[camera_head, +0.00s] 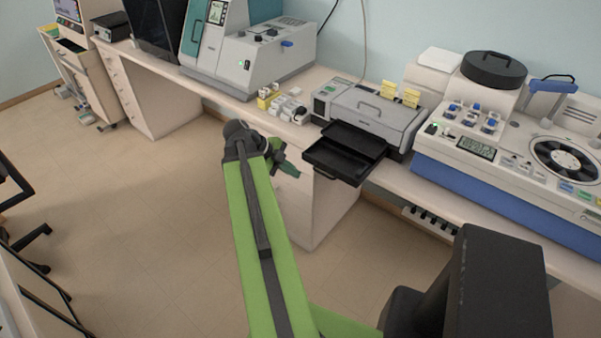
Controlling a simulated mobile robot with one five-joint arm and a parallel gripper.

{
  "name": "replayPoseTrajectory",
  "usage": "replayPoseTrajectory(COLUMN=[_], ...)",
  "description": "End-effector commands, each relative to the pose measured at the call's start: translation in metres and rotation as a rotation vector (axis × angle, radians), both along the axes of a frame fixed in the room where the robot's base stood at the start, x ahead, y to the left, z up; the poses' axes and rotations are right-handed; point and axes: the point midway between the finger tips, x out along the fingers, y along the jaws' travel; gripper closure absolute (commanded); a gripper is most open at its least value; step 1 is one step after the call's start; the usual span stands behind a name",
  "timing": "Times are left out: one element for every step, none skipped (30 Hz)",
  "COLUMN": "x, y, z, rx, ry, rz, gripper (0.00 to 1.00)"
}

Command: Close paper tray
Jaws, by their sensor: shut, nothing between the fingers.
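A grey printer (372,115) stands on the bench at centre right. Its black paper tray (345,152) is pulled out at the front and juts past the bench's front edge. My gripper (290,170) is at the end of my green arm, left of the tray and in front of the bench. The gripper is shut and empty, and looks apart from the tray in this view. My arm's end partly hides the gripper.
A blue-and-white machine with a fan (515,190) stands right of the printer. Small yellow and white items (283,104) sit left of it, beside a larger grey-and-teal instrument (250,60).

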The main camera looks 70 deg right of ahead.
Motion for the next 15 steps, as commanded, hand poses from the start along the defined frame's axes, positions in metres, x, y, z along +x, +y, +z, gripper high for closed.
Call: replayPoseTrajectory(x=[-0.006, -0.009, -0.014, -0.017, -0.020, -0.025, -0.028, -0.031, -0.036, -0.039, -0.042, -0.043, -0.044, -0.045, -0.046], y=[-0.004, -0.006, -0.010, -0.012, -0.015, -0.018, -0.021, -0.023, -0.027, -0.029, -0.032, -0.039, -0.046, -0.050, -0.056], z=[-0.017, -0.023, -0.030, -0.035, -0.041, -0.047, -0.052, -0.057, -0.064, -0.068, -0.073, -0.065, -0.060, -0.058, -0.057], rx=[0.000, -0.001, 0.000, 0.000, 0.000, 0.001, 0.000, 0.000, 0.000, 0.000, 0.000, 0.000, 0.000, 0.001, 0.001], ry=[0.000, 0.000, -0.001, -0.001, 0.000, 0.000, -0.001, -0.001, -0.001, -0.001, -0.001, -0.001, -0.001, 0.000, -0.001], rz=[-0.002, -0.003, -0.002, -0.001, -0.002, -0.003, -0.002, -0.001, -0.001, -0.001, -0.001, -0.001, -0.001, 0.000, 0.000], gripper=[1.00, 1.00, 1.00, 1.00, 1.00, 1.00, 1.00, 1.00, 1.00, 1.00, 1.00, 1.00, 1.00, 1.00, 1.00])
